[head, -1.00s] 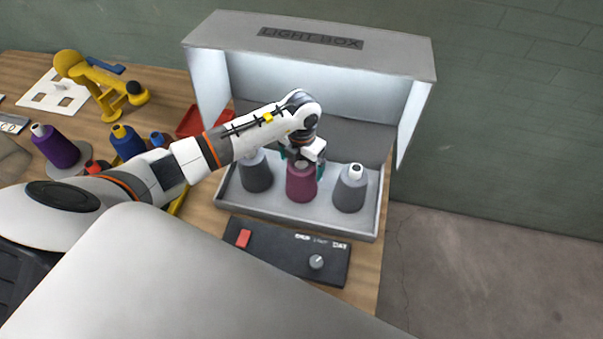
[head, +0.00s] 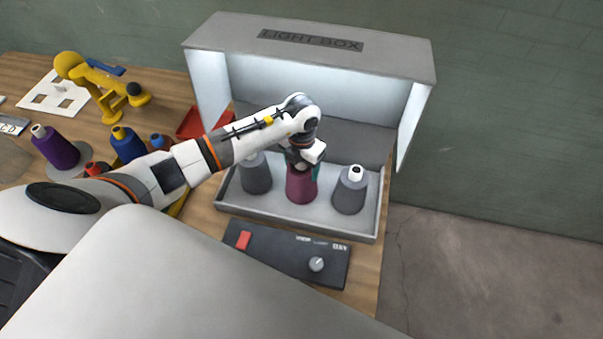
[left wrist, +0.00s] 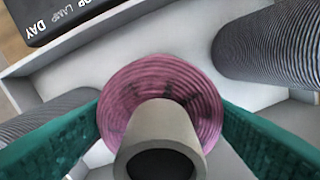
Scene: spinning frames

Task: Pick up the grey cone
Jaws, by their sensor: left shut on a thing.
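Two grey cones stand upright in the light box tray, one on the left (head: 256,176) and one on the right (head: 350,192). A maroon cone (head: 301,186) stands between them. My left gripper (head: 302,170) is over the maroon cone and shut on it. In the left wrist view the teal fingers (left wrist: 160,108) lie on either side of the maroon cone (left wrist: 122,88), whose pale tube tip points at the camera. Grey ribbed cones show at both sides there, one at upper right (left wrist: 270,45) and one at left (left wrist: 45,120). My right gripper is not in view.
The light box (head: 410,60) has a roof and side walls around the tray (head: 300,224). A control panel (head: 285,250) lies in front. Purple (head: 58,150) and blue (head: 127,143) cones, a yellow device (head: 95,80) and a red tray (head: 190,124) are on the left.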

